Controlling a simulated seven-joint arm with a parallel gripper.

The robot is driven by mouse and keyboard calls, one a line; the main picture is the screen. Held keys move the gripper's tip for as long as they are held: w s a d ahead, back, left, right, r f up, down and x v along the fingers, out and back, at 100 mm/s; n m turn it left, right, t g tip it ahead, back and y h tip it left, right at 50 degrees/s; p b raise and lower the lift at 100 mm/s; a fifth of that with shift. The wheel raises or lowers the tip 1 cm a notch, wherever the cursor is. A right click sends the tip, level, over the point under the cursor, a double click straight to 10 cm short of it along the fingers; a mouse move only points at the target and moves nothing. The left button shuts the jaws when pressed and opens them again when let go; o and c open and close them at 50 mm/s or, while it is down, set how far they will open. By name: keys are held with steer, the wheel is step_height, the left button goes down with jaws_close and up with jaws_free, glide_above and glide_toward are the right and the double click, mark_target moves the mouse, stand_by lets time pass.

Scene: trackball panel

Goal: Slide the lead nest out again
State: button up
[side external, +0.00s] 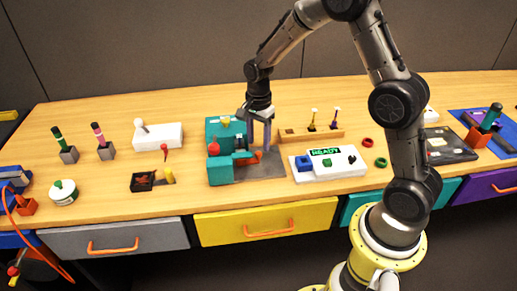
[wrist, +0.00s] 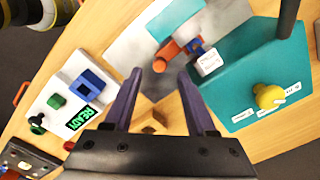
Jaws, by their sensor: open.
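A teal machine (side external: 218,172) stands on a grey plate (side external: 270,168) near the middle of the bench. A small orange-red part (side external: 254,157) sits low at its right side. In the wrist view an orange cylinder (wrist: 165,54) joins a blue piece and a white labelled block (wrist: 207,62) beside the teal body (wrist: 245,75). I cannot tell for certain which piece is the lead nest. My gripper (side external: 259,143) points down over the plate beside the machine. Its purple fingers (wrist: 160,76) are apart with nothing held between them. The orange cylinder lies beyond the fingertips, apart from them.
A white panel (side external: 345,168) with a lit READY display (side external: 325,151) and blue and green buttons stands right of the plate. A wooden block (side external: 295,137) with upright pegs is behind. A dark tray (side external: 144,182) lies left of the machine. The grey plate's right part is bare.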

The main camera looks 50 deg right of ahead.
mark_target(258, 153)
steer(key=shift+f, duration=1.95)
steer(key=shift+c, duration=0.4)
jaws_close()
steer(key=shift+r, duration=0.1)
